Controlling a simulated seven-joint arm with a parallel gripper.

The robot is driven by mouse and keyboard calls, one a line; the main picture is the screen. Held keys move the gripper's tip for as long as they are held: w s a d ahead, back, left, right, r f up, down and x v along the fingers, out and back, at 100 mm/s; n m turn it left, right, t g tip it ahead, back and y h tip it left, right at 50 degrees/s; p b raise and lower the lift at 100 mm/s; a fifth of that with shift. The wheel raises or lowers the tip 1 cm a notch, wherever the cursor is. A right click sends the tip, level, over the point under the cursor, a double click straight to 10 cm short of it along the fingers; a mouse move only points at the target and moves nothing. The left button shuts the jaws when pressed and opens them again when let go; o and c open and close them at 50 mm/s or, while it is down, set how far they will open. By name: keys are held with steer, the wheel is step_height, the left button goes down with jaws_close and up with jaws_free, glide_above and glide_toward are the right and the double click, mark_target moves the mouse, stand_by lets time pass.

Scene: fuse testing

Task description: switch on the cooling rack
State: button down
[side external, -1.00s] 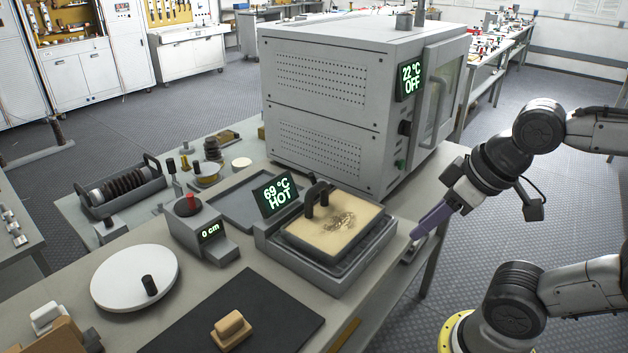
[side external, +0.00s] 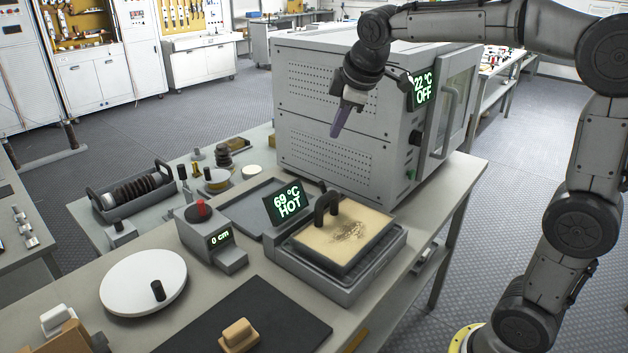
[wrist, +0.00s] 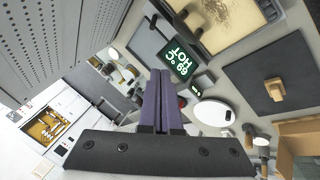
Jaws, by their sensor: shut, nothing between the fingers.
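The cooling rack appears to be the low grey tray-like unit (side external: 312,284) near the bench's front edge. It holds a scorched tan slab (side external: 340,235) with a dark arched handle (side external: 327,203). Its tilted display (side external: 287,203) reads "69 °C HOT" and also shows in the wrist view (wrist: 180,64). I cannot make out a switch on it. My gripper (side external: 335,134), with purple fingers, is shut and empty. It hangs in the air above and behind the rack, in front of the oven's vented side. In the wrist view its fingers (wrist: 160,72) lie together.
The grey oven (side external: 330,150) shows "22 °C OFF" (side external: 421,92) and stands behind the rack. A small box with a red knob (side external: 200,209) and a "0 cm" display sits left of the rack. A white disc (side external: 130,283) and black mat (side external: 270,312) lie nearer.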

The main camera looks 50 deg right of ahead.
steer(key=w+d+f+g, duration=0.1)
steer(key=w+d+f, duration=0.2)
steer(key=w+f, duration=0.3)
steer(key=g, duration=0.1)
glide_toward(323, 189)
steer(key=w+a+r, duration=0.1)
steer(key=w+r, duration=0.1)
steer(key=shift+a+r, duration=0.4)
steer(key=shift+f, duration=0.1)
steer(key=x, duration=0.9)
steer(key=shift+d+f, duration=0.25)
steer(key=shift+f, duration=0.1)
